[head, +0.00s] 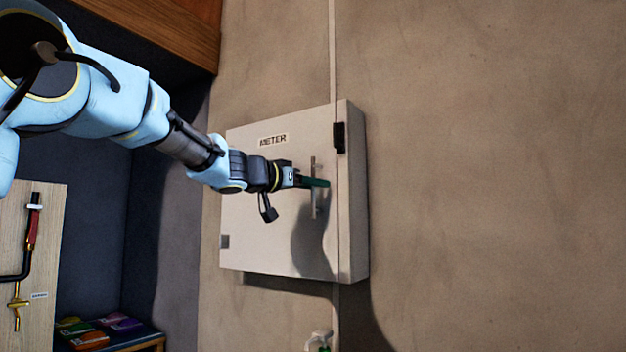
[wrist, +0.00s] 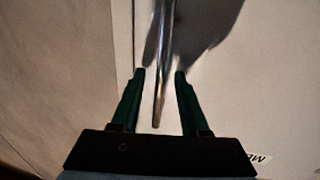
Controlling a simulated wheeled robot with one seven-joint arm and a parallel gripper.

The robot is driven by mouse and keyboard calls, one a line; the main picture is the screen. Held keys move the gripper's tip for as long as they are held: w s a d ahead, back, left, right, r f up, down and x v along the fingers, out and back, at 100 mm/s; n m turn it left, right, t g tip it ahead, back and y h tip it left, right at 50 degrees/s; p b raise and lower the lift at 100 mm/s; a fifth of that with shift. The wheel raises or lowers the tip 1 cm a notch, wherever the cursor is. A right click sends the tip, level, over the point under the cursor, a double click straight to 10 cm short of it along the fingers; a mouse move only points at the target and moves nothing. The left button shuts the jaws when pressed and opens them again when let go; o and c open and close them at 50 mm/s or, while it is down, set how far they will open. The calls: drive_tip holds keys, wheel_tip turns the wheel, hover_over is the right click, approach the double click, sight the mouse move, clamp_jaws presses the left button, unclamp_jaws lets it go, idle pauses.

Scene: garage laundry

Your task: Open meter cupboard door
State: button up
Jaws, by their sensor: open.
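The meter cupboard (head: 265,230) is a pale box on the wall with a "METER" label (head: 272,140). Its door looks shut. A slim metal bar handle (head: 314,205) stands upright near the door's right edge. My gripper (head: 325,182) is at the handle in the head view, its green fingers pointing right. In the wrist view my gripper (wrist: 159,73) is open, with the handle (wrist: 161,85) running between its two fingers and a gap on each side. Whether a finger touches the handle cannot be told.
A dark latch or hinge block (head: 340,137) sits on the cupboard's upper right edge. A tap-like fitting (head: 319,340) is on the wall below. A wooden panel with pipes (head: 50,225) and a shelf of coloured packets (head: 95,335) stand at left. The wall at right is clear.

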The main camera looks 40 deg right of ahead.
drive_tip(key=shift+d, duration=0.1)
clamp_jaws()
idle(0.3)
idle(1.1)
